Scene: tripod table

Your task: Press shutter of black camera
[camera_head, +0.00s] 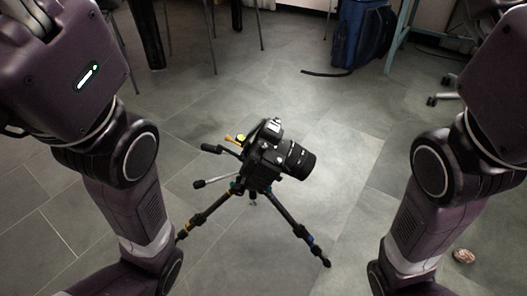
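A black camera (266,154) sits on top of a dark tripod (283,206) in the middle of the head view. Its lens (297,160) points to the right and a little down. The tripod stands on the floor with its legs spread. A handle sticks out to the left of the camera. The shutter button is too small to tell. Both of my arms hang at the sides of the picture, apart from the camera. Neither gripper shows in the view.
Grey tiled floor (205,110) is open around the tripod. A blue bag (360,35) stands at the back right, with a dark strap on the floor before it. Chair and table legs stand at the back left. A small brownish object (464,256) lies at the lower right.

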